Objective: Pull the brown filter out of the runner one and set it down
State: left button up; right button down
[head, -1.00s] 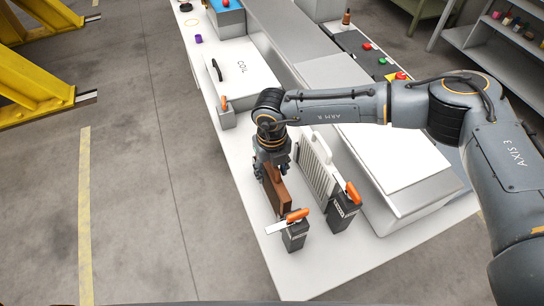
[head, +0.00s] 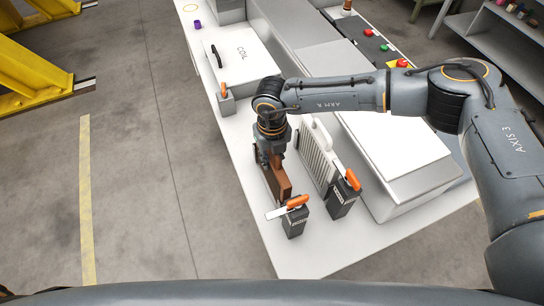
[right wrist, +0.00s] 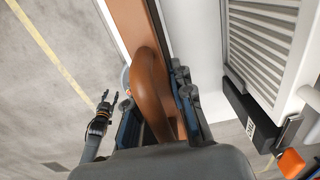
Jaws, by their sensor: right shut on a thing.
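The brown filter (head: 283,188) is a thin upright slab on the white bench, behind a dark block with an orange lever (head: 294,221). My right gripper (head: 268,160) is above it, shut on its top. In the right wrist view the filter's curved brown handle (right wrist: 150,80) lies between the fingers. The filter's lower edge is hidden, so I cannot tell whether it is clear of its runner. No readable label marks runner one. My left gripper (right wrist: 108,98) shows small in the right wrist view, empty, with its fingers apart.
A pale ribbed filter (head: 317,160) stands just right of the brown one, with another orange-levered block (head: 343,194) in front. A white COIL box (head: 236,58) is farther back. The white bench (head: 303,261) has bare room near its front corner.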

jog(key=shift+r+p, duration=1.25)
jog(key=shift+r, duration=1.55)
jog(key=shift+r+p, duration=1.1)
jog(key=shift+r, duration=1.65)
